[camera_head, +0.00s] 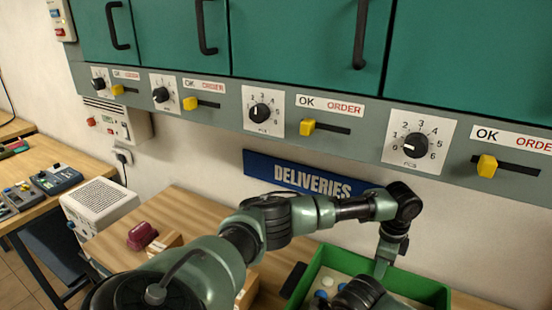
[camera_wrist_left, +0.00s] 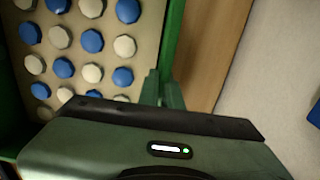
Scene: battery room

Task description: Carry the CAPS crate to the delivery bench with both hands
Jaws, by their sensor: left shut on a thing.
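The green crate (camera_head: 432,290) is at the lower right in the head view, partly cut off by the bottom edge. It holds several blue and white round caps, and its wall (camera_wrist_left: 174,45) shows in the left wrist view. My left gripper (camera_head: 384,266) reaches down to the crate's rim; its fingers (camera_wrist_left: 152,88) are shut on the crate wall. The wooden bench (camera_head: 190,208) lies below the DELIVERIES sign (camera_head: 310,178). A dark arm part covers some of the crate's near side. My right gripper's jaws do not show.
A maroon object (camera_head: 142,236) and a small wooden block (camera_head: 165,244) are on the bench, left of the crate. A white ribbed box (camera_head: 98,203) stands at the left. Teal cabinets (camera_head: 300,45) and a panel of dials (camera_head: 260,112) hang above.

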